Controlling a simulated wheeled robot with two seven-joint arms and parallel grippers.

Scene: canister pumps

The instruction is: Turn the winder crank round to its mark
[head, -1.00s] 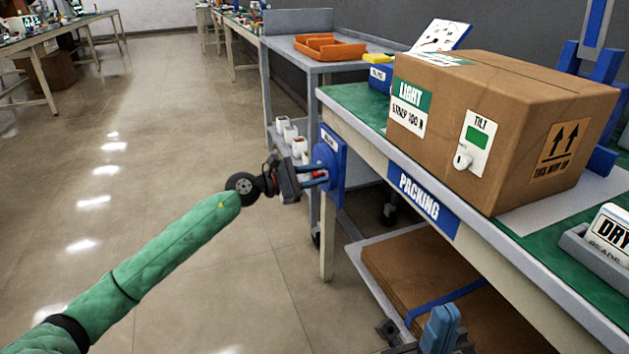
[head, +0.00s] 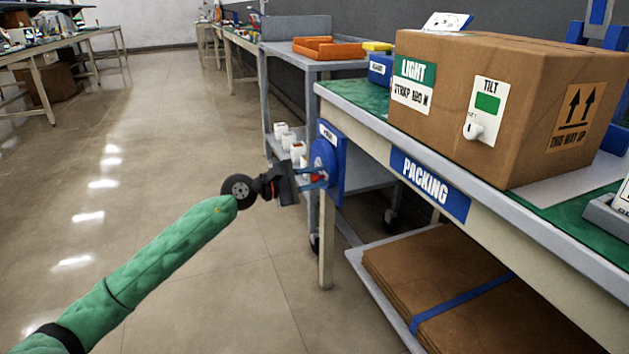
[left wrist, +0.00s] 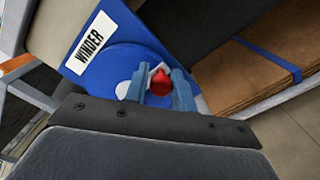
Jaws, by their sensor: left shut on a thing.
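The winder is a blue plate (head: 338,160) with a round blue disc, fixed to the end of the packing bench. Its white WINDER label (left wrist: 91,43) shows in the left wrist view. My left gripper (head: 318,180) reaches it from the left, with its blue fingers shut on the red crank knob (left wrist: 160,82). The knob sits between the two fingers, close to the disc face. A pale round spot (left wrist: 123,90) shows on the disc left of the fingers. The crank arm is mostly hidden by the fingers, and I cannot tell the mark clearly. My right gripper is out of view.
The packing bench (head: 468,225) carries a large cardboard box (head: 545,110). Flat cardboard (head: 400,280) lies on its lower shelf. A grey cart (head: 350,68) with an orange tray (head: 328,48) stands behind. The floor left of the winder is clear.

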